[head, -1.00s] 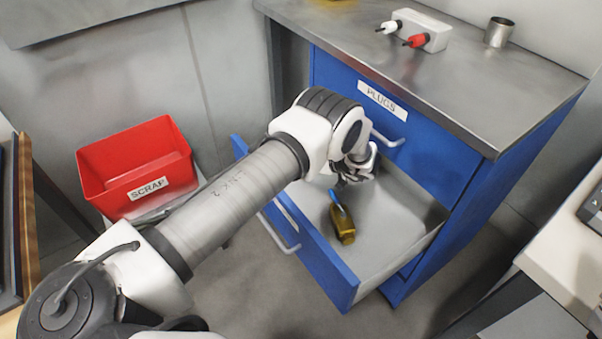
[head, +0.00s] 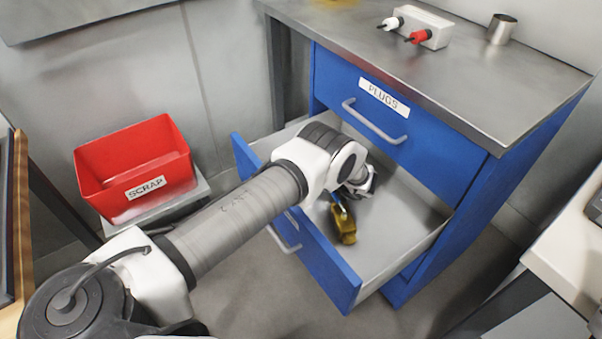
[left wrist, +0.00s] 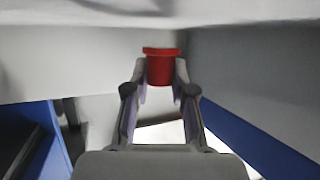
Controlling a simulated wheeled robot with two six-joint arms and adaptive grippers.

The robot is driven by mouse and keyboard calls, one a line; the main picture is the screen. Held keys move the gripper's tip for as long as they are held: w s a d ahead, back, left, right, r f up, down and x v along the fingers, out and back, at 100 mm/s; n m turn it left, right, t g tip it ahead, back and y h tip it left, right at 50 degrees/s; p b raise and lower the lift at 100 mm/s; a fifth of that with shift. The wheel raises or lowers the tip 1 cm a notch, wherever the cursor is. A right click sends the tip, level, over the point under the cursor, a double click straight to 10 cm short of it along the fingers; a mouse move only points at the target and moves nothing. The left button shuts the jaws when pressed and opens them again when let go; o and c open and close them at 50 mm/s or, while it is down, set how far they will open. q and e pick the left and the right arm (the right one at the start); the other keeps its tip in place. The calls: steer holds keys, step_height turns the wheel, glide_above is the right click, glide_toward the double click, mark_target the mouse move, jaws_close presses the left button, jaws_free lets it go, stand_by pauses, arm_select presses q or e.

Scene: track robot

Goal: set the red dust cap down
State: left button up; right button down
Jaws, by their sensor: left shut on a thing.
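The red dust cap (left wrist: 160,68) shows in the left wrist view between the fingertips of my left gripper (left wrist: 161,77), which is shut on it. In the head view my left arm reaches down into the open lower drawer (head: 415,248) of the blue cabinet. The gripper itself is mostly hidden there behind its own wrist, and the cap cannot be made out. I cannot tell whether the cap touches the drawer floor. My right gripper is not in view.
A yellow-brown object with a blue part (head: 345,226) lies in the drawer near my wrist. The upper drawer labelled PLUGS (head: 383,96) is shut above. A red SCRAP bin (head: 120,152) stands at left. A white block with plugs (head: 432,30) and a metal cup (head: 501,29) are on the cabinet top.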

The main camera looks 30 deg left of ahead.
arm_select(q)
steer(key=shift+s+f, duration=0.15)
steer(key=shift+f, duration=0.1)
steer(key=o, duration=0.7)
steer(key=shift+s+f, duration=0.1)
steer(key=shift+f, duration=0.05)
steer(key=shift+r+p, duration=0.85)
steer(key=shift+p, duration=0.1)
steer(key=shift+w+d+f+b, duration=0.15)
steer(key=shift+d+b, duration=0.3)
steer(key=shift+d, duration=0.45)
steer(key=v, duration=0.5)
steer(key=shift+w+r, duration=0.1)
steer(key=shift+r, duration=0.2)
steer(key=shift+d+r, duration=0.15)
steer(key=shift+d, duration=0.1)
